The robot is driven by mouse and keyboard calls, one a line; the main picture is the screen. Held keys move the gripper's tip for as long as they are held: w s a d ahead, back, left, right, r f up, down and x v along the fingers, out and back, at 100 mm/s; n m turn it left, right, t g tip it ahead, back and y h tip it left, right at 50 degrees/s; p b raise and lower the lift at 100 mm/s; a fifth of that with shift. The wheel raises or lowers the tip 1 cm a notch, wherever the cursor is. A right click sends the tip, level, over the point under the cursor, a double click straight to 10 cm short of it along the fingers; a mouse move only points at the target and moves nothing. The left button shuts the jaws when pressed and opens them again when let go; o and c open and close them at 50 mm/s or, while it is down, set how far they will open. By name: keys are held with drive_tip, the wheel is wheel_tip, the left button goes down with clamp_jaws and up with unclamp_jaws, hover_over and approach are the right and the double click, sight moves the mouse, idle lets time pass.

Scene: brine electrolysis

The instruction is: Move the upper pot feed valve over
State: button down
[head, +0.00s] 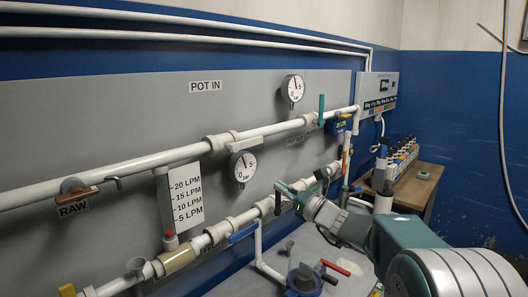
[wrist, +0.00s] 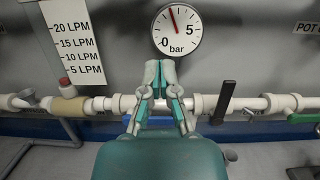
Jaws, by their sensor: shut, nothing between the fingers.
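The upper white pipe (head: 165,158) runs along the grey panel below a POT IN sign. A teal lever (head: 321,109) stands upright on it at the right, beside a blue valve body or tag (head: 336,126). I cannot read a label that marks the upper pot feed valve. My gripper (head: 281,188) is at the lower pipe, below and left of the teal lever and apart from it. In the wrist view my gripper (wrist: 160,72) has its fingertips together and empty, in front of the lower pipe and below a round bar gauge (wrist: 177,28).
The lower pipe (head: 215,235) carries a blue lever (head: 243,233) and a black lever (head: 277,203), which also shows right of my gripper in the wrist view (wrist: 224,98). A RAW valve (head: 76,188) is at far left. A wooden bench (head: 425,177) with bottles stands at right.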

sight(247, 144)
drive_tip(key=w+a+r, duration=0.5)
drive_tip(key=w+r, duration=0.1)
drive_tip(key=w, duration=0.2)
drive_tip(key=shift+a+r+m, duration=0.25)
drive_tip(key=shift+a+m, duration=0.05)
drive_tip(key=shift+a, duration=0.1)
